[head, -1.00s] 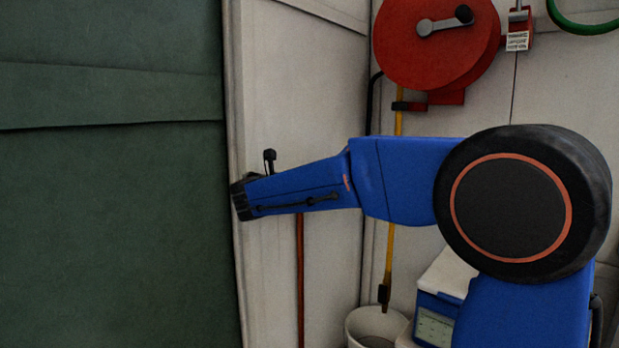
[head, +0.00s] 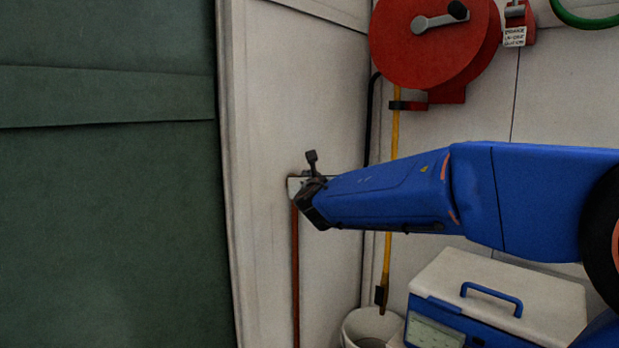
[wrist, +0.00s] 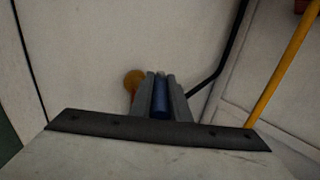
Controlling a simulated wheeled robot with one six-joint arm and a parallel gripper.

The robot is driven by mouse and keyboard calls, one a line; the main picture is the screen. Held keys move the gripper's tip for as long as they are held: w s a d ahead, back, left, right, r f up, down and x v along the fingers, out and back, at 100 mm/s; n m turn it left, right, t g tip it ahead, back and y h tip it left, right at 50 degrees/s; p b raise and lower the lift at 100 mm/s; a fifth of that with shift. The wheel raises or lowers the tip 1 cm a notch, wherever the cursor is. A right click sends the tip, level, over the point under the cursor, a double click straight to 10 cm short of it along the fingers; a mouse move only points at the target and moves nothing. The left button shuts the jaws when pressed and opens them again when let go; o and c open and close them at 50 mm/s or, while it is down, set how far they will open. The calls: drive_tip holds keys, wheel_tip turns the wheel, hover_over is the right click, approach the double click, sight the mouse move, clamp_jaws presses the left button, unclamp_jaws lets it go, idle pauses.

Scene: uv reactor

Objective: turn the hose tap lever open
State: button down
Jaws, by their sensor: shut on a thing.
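In the wrist view, my gripper (wrist: 161,78) has its two grey fingers close together around a blue lever (wrist: 160,101), the hose tap lever. A brass-orange round part (wrist: 133,80), apparently of the tap, shows just left of the fingers.
A red hose reel (head: 420,55) hangs on the wall to the right, with a yellow hose (head: 391,210) down to a white bucket (head: 370,326). A blue-and-white box (head: 530,290) stands below my arm. A green panel (head: 100,220) fills the left.

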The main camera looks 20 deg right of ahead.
drive_tip(key=shift+d+n+y, duration=0.1)
drive_tip(key=shift+n+y, duration=0.4)
drive_tip(key=shift+y, duration=0.2)
drive_tip(key=c, duration=1.7)
unclamp_jaws()
drive_tip(key=shift+s, duration=0.1)
drive_tip(key=s+a, duration=0.1)
drive_tip(key=s, duration=1)
drive_tip(key=s+a, duration=0.1)
drive_tip(key=s, duration=0.5)
drive_tip(key=shift+a, duration=0.3)
